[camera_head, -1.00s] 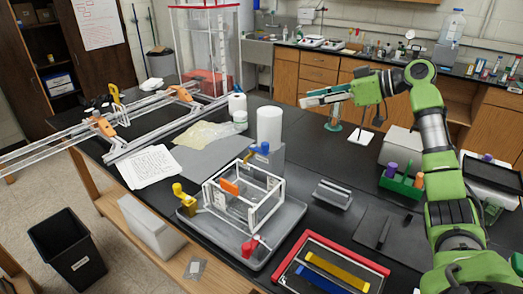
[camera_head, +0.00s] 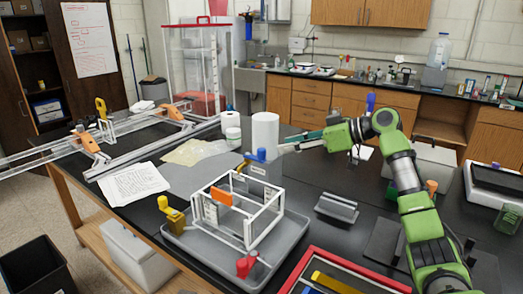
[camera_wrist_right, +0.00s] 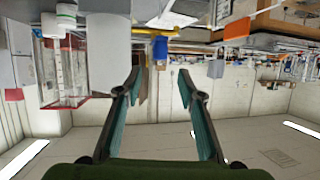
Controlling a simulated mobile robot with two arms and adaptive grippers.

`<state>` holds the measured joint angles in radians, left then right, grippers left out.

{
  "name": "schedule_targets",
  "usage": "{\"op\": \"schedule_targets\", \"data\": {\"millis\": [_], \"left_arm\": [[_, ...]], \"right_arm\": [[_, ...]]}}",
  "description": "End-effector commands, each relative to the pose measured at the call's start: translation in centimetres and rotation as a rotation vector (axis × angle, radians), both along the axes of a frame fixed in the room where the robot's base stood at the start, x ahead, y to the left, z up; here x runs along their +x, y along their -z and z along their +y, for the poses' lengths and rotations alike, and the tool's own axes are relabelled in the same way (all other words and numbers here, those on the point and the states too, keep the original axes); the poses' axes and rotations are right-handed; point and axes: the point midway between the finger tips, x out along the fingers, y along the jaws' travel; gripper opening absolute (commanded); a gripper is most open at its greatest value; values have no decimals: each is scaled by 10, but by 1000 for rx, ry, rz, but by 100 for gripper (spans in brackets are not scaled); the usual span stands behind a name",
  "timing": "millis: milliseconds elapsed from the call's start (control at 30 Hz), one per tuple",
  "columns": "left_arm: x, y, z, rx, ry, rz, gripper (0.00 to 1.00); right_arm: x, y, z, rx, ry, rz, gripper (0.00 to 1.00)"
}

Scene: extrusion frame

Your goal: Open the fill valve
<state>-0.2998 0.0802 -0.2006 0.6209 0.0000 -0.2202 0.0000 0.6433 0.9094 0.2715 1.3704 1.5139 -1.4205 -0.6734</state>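A blue valve handle (camera_head: 260,155) sits on a grey block (camera_head: 265,170) behind the white-framed box, next to a white cylinder (camera_head: 266,131). A yellow valve (camera_head: 171,212) and a red valve (camera_head: 246,264) are on the grey tray. No readable label shows which is the fill valve. My right gripper (camera_head: 284,146) reaches in from the right, close to the white cylinder and the blue handle. In the wrist view, which is upside down, its fingers (camera_wrist_right: 161,78) are apart and empty. The blue handle (camera_wrist_right: 160,48) shows beyond the gap, without visible contact. My left gripper is out of view.
The white-framed box (camera_head: 238,210) stands on the grey tray (camera_head: 292,232). A grey metal bracket (camera_head: 336,208) lies right of it, and a red-rimmed tray (camera_head: 372,283) is in front. A long rail frame (camera_head: 60,150) runs along the left.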

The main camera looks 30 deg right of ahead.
Motion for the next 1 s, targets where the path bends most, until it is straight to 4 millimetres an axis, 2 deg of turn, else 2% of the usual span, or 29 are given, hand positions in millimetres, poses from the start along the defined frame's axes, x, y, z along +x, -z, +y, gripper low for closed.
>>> {"op": "schedule_targets", "data": {"millis": [33, 200, 400, 600, 900, 1000], "left_arm": [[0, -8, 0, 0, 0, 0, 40], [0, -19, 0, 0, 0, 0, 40], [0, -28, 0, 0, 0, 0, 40], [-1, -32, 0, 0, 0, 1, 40], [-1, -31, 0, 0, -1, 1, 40], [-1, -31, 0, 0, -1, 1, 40]], "right_arm": [[9, 1, 7, 4, -3, 2, 36], [38, 15, 26, 4, -3, 2, 36], [64, 29, 41, 4, 0, 2, 36], [76, 36, 48, 2, 1, 1, 36], [77, 38, 49, 0, 1, 1, 36], [77, 38, 49, 0, 1, 1, 10]]}}
